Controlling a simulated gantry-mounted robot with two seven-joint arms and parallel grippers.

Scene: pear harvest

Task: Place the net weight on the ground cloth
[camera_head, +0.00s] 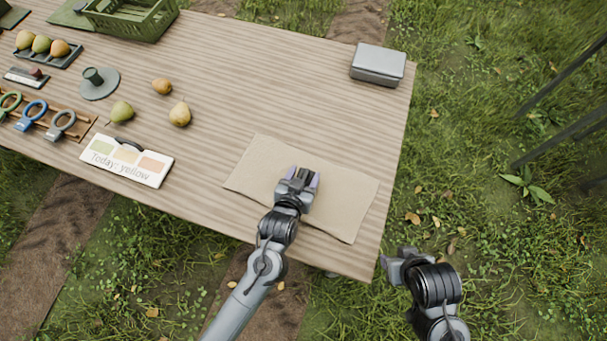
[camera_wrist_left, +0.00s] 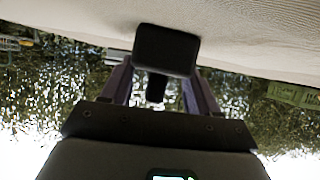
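A dark block, which looks like the net weight (camera_wrist_left: 166,49), sits between the purple fingers of my left gripper (camera_wrist_left: 160,82) in the left wrist view. The fingers reach its two sides and look closed on it; their contact is partly hidden. In the head view my left gripper (camera_head: 304,177) is low over the middle of the beige ground cloth (camera_head: 262,160), with the dark weight (camera_head: 306,173) barely showing between its fingers. I cannot tell whether the weight touches the cloth. My right gripper (camera_head: 392,262) is off the table's right front corner; its fingers are not clear.
The wooden table (camera_head: 285,80) is clear around the cloth. A grey box (camera_head: 378,64) stands at the back right. Loose pears (camera_head: 180,114), a colour card (camera_head: 127,160), ring-handled tools (camera_head: 31,116) and a green crate (camera_head: 130,17) are on the left.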

